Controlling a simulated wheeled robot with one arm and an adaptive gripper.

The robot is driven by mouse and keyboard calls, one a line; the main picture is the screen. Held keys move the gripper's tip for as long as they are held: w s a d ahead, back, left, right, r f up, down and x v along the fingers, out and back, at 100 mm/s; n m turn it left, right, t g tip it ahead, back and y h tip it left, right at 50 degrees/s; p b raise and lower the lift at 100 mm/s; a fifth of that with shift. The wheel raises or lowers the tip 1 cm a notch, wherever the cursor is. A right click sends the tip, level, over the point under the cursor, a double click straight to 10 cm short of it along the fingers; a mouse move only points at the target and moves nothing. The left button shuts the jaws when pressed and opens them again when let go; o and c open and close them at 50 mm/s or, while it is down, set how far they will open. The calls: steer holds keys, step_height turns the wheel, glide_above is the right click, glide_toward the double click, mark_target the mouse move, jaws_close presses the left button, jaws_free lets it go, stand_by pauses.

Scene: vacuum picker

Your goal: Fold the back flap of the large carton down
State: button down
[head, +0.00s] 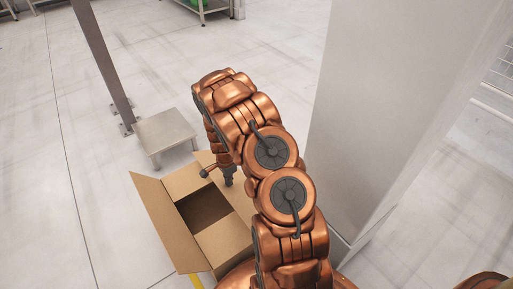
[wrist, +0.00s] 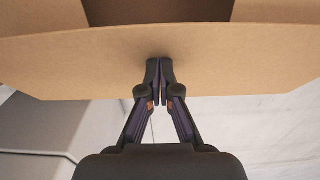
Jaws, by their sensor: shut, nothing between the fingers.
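The large carton (head: 205,235) stands on the floor, its dark opening partly uncovered. Its left flap (head: 153,215) leans outward. A cardboard panel (head: 184,182) shows along the far side, and my arm hides part of the far right. My gripper (head: 228,181) points down at the carton's far right part. In the wrist view its fingers (wrist: 160,68) are together and empty, in front of a wide flap (wrist: 235,65) that crosses the picture. The tips overlap this flap; I cannot tell whether they touch it. The carton's opening (wrist: 158,10) shows beyond it.
A low grey metal stand (head: 165,131) is just behind the carton, beside a dark post (head: 103,60). A large pale pillar (head: 375,110) rises close to the right of my arm. The floor left of the carton is clear.

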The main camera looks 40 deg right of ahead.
mark_target(229, 188)
steer(key=shift+f, duration=0.2)
steer(key=shift+a+f+b, duration=0.2)
steer(key=shift+f+b, duration=0.4)
steer(key=shift+f, duration=1.7)
steer(key=shift+r+p, duration=1.1)
steer(key=shift+r, duration=2.95)
